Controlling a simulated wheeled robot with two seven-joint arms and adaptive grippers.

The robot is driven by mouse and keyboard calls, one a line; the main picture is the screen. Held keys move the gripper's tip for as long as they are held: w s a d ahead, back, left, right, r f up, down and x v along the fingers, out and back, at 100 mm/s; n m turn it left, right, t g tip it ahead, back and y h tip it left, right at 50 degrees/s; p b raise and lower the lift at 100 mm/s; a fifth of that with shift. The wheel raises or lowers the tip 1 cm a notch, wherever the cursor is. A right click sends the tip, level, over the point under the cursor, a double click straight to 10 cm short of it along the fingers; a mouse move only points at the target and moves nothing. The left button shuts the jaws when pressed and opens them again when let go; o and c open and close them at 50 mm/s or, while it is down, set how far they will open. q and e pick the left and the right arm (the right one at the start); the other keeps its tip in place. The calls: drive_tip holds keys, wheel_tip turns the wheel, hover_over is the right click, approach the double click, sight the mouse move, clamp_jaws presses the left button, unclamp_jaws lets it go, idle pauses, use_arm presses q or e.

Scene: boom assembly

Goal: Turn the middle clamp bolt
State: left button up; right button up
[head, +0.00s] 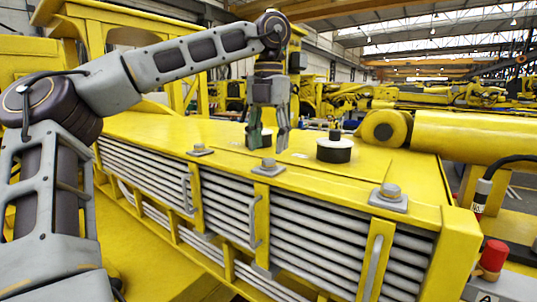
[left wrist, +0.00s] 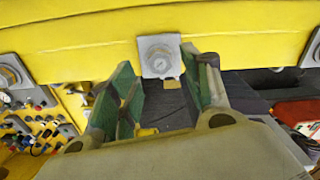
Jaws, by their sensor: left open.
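The middle clamp bolt (head: 268,165) is a grey hex head on a square plate, at the front edge of the yellow boom's top face. My left gripper (head: 268,138) points down just above and behind it in the head view, fingers apart and empty. In the left wrist view the bolt on its plate (left wrist: 160,58) shows between the two green-lined fingers (left wrist: 162,80), near their tips. I cannot tell whether a finger touches it. My right gripper is not in view.
Similar bolts stand to the left (head: 199,149) and right (head: 389,193) along the same edge. A yellow cylinder (head: 470,137) lies at the right. A red button (head: 494,255) is at lower right.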

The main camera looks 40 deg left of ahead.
sight(268, 160)
use_arm(q)
drive_tip(key=shift+f, duration=1.8)
drive_tip(key=shift+c, duration=0.5)
drive_tip(key=c, duration=0.9)
